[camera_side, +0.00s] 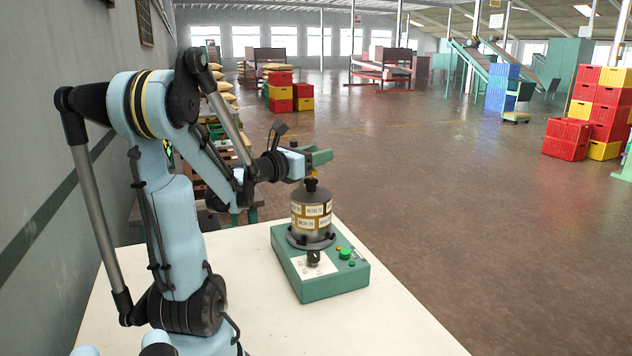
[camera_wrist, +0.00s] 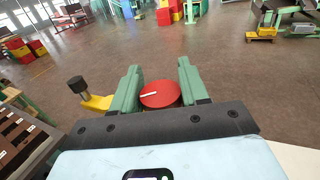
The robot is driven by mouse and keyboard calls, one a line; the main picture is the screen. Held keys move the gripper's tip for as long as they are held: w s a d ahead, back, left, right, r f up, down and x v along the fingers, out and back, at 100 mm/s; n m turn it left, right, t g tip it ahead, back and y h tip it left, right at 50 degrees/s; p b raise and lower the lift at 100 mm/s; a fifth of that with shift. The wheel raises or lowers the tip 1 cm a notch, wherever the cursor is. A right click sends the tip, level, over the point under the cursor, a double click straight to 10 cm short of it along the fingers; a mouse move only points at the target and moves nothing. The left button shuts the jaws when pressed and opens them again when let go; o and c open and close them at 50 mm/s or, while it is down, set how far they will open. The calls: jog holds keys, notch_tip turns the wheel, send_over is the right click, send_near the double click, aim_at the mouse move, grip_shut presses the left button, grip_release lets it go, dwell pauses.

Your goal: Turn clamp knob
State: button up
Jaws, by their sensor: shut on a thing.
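The drum sorter (camera_side: 320,278) has a green base and stands on the pale table. On it sits a dark-topped cylinder (camera_side: 312,213) with a band of cream labels. My gripper (camera_side: 318,158) is over the cylinder's top, its green fingers level. In the wrist view, a round red knob (camera_wrist: 160,95) with a white mark sits between the fingers of my gripper (camera_wrist: 160,75), which are shut on it. In the side view the red knob is hidden behind the fingers; a small yellow part (camera_side: 314,174) shows just below them.
A green button (camera_side: 345,253) is on the base. The pale table (camera_side: 390,325) is bare in front. Stacked crates (camera_side: 568,138) are far off on the floor.

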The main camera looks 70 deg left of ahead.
jog(key=o, duration=1)
jog(key=shift+c, duration=0.2)
jog(key=shift+r, duration=0.15)
jog(key=shift+r, duration=0.6)
jog(key=r, duration=0.3)
jog(key=shift+w+d, duration=0.1)
jog(key=shift+d, duration=0.2)
jog(key=w+d+r, duration=0.3)
jog(key=d+r, duration=0.3)
jog(key=d, duration=0.4)
jog(key=shift+d+r, duration=0.3)
jog(key=shift+d, duration=0.05)
